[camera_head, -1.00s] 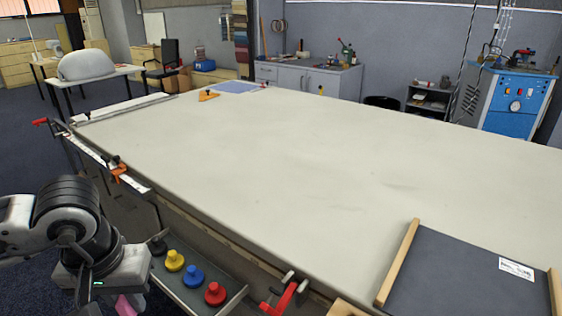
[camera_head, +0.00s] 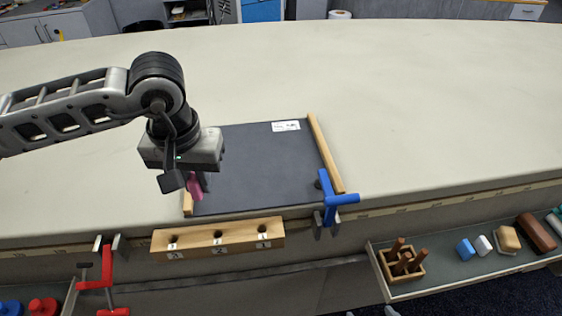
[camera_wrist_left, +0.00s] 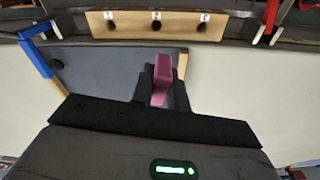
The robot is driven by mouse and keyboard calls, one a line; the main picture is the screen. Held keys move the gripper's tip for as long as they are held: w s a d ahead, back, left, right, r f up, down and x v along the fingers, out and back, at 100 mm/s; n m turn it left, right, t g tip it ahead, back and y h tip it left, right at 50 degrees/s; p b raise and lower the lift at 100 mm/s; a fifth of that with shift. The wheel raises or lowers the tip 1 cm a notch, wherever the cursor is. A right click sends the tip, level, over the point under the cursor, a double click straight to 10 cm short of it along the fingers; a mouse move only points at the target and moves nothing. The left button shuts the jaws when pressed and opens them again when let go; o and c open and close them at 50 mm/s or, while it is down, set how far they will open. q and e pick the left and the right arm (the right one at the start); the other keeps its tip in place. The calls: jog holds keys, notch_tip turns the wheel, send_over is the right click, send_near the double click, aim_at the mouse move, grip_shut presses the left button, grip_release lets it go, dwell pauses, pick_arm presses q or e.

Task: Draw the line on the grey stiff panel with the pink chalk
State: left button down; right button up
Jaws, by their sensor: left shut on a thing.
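The grey stiff panel (camera_head: 262,165) lies on the cloth table between two wooden side strips, with a white label near its far edge. My left gripper (camera_head: 190,183) is over the panel's near left corner in the head view. It is shut on the pink chalk (camera_head: 196,188), which points down towards the panel. The chalk also shows between the dark fingers in the left wrist view (camera_wrist_left: 161,80). I cannot tell whether its tip touches the panel. My right gripper is not in view.
A wooden block with numbered holes (camera_head: 218,238) sits at the table's front edge. A blue clamp (camera_head: 331,198) grips the edge at the panel's near right corner, and a red clamp (camera_head: 104,277) is further left. A side tray (camera_head: 450,268) holds several small items. The table beyond the panel is clear.

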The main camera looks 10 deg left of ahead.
pick_arm(q)
jog(key=n+b, duration=0.2)
jog(key=b, duration=0.3)
send_near(243, 188)
jog(key=shift+s+d, duration=0.1)
jog(key=shift+s, duration=0.85)
jog(key=shift+w+d, duration=0.3)
jog(key=shift+f+b, duration=1.2)
jog(key=shift+f, duration=1.6)
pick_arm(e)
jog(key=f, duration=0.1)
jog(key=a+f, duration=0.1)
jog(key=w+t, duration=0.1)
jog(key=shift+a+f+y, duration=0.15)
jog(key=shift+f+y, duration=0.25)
pick_arm(q)
jog(key=shift+f+b, duration=0.45)
jog(key=shift+b, duration=0.15)
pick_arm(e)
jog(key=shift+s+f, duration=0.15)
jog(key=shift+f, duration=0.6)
pick_arm(q)
jog(key=shift+w, duration=0.1)
jog(key=shift+w+a+r+b, duration=0.1)
jog(key=shift+w+a+b, duration=0.05)
jog(key=shift+w, duration=0.3)
jog(key=shift+w+a+b, duration=0.15)
jog(key=shift+w, duration=0.3)
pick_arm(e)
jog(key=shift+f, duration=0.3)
